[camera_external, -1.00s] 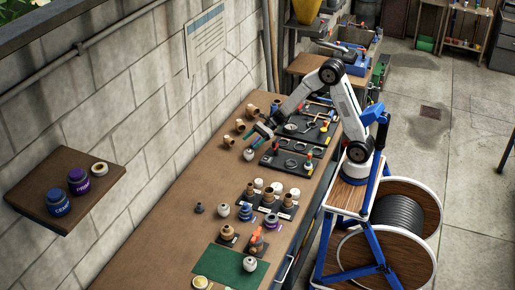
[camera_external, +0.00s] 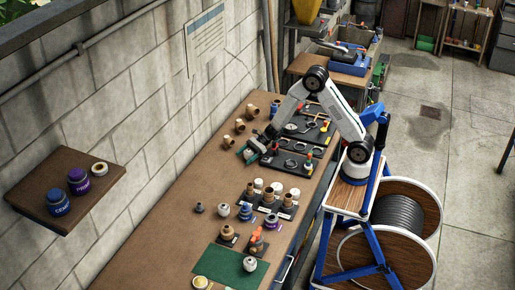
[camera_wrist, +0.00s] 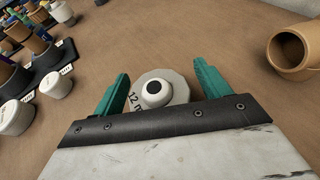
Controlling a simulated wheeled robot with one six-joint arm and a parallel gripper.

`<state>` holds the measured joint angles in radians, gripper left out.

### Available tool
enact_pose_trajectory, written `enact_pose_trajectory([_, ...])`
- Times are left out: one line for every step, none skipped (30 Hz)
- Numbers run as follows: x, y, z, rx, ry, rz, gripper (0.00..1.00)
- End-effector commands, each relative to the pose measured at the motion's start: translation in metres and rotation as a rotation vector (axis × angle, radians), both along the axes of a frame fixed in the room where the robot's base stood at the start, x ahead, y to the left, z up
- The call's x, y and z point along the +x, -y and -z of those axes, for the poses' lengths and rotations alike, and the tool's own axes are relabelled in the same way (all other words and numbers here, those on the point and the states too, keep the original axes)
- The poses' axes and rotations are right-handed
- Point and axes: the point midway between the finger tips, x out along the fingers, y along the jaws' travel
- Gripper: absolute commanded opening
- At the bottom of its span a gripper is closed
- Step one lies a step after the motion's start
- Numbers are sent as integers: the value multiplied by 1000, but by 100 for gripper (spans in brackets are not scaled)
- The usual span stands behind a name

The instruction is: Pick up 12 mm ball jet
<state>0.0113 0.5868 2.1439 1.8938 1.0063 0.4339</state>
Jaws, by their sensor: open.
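The 12 mm ball jet (camera_wrist: 157,91) is a pale fitting with a white ball and a dark hole, marked "12 m" on its rim. In the wrist view it stands on the brown bench between the two teal fingers of my gripper (camera_wrist: 161,92). The fingers are apart, with a gap on each side of the jet. In the external view my gripper (camera_external: 253,155) is low over the bench near the wall side. There the jet is mostly hidden by my gripper.
A brown pipe fitting (camera_wrist: 291,52) lies to the right in the wrist view. White caps (camera_wrist: 56,83) and dark trays of fittings are at the left. In the external view, black trays (camera_external: 287,162) lie to the right of my gripper. Bare bench lies toward the camera.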

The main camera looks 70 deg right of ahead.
Motion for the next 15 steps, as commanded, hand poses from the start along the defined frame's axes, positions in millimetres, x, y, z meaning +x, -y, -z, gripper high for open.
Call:
enact_pose_trajectory([0, 0, 0, 0, 0, 0, 75])
enact_pose_trajectory([0, 0, 0, 0, 0, 0, 75])
enact_pose_trajectory([0, 0, 0, 0, 0, 0, 75])
enact_pose_trajectory([0, 0, 0, 0, 0, 0, 70])
enact_pose_trajectory([0, 0, 0, 0, 0, 0, 62])
enact_pose_trajectory([0, 0, 0, 0, 0, 0, 50])
enact_pose_trajectory([0, 0, 0, 0, 0, 0, 42])
enact_pose_trajectory([0, 0, 0, 0, 0, 0, 34])
enact_pose_trajectory([0, 0, 0, 0, 0, 0, 27])
enact_pose_trajectory([0, 0, 0, 0, 0, 0, 27])
enact_pose_trajectory([0, 0, 0, 0, 0, 0, 27])
enact_pose_trajectory([0, 0, 0, 0, 0, 0, 27])
enact_pose_trajectory([0, 0, 0, 0, 0, 0, 27])
enact_pose_trajectory([0, 0, 0, 0, 0, 0, 27])
enact_pose_trajectory([0, 0, 0, 0, 0, 0, 27])
